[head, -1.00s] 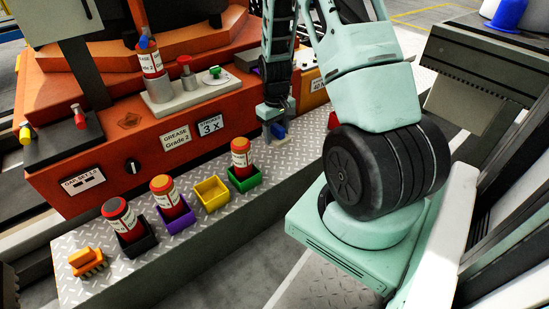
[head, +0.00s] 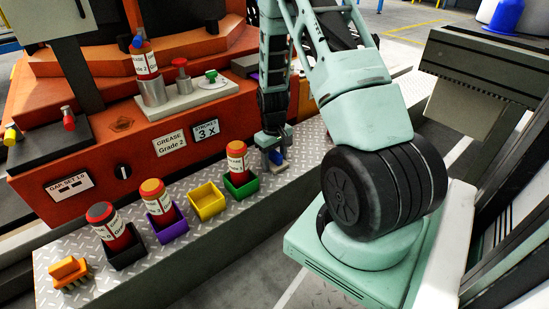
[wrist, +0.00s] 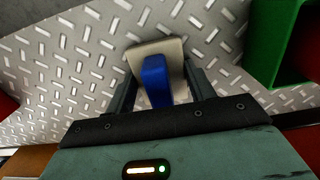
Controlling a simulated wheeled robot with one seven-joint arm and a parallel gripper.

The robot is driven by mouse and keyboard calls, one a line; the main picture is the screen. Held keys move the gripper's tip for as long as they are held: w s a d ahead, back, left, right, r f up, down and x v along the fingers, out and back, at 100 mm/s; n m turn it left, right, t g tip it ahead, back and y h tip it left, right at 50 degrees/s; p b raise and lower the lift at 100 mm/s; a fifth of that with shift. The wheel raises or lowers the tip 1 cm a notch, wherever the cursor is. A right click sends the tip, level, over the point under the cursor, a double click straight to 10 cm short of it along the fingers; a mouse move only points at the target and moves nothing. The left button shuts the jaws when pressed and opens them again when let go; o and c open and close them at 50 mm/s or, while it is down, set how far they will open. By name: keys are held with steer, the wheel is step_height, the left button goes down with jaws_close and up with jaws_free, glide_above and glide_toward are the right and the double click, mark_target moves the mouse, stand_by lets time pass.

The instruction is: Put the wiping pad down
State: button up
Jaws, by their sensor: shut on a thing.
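The wiping pad (wrist: 172,49) is a beige block with a blue grip (wrist: 156,82), seen in the wrist view just past my gripper. My gripper (wrist: 157,95) is shut on the blue grip, with one finger on each side. In the head view my gripper (head: 272,150) points down over the right part of the metal ledge, and the blue of the pad (head: 276,157) shows at its tips. The pad is at or very close to the diamond-plate surface; I cannot tell whether it touches.
The diamond-plate ledge (head: 300,150) is bare around the pad. A green bin (head: 241,186) with a canister stands left of it. A yellow bin (head: 207,202) is empty. Purple (head: 167,229) and black (head: 124,254) bins hold canisters. An orange brush (head: 70,272) lies at the left end.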

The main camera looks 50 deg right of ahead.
steer(key=o, duration=1)
steer(key=shift+f, duration=0.15)
steer(key=shift+o, duration=0.2)
steer(key=shift+a, duration=0.1)
steer(key=r+p, duration=0.2)
steer(key=r, duration=0.2)
steer(key=r+p, duration=0.3)
steer(key=r, duration=0.1)
steer(key=r+p, duration=0.2)
steer(key=r, duration=0.2)
steer(key=shift+w+r+p, duration=0.25)
steer(key=shift+r+p, duration=0.1)
steer(key=shift+p, duration=0.05)
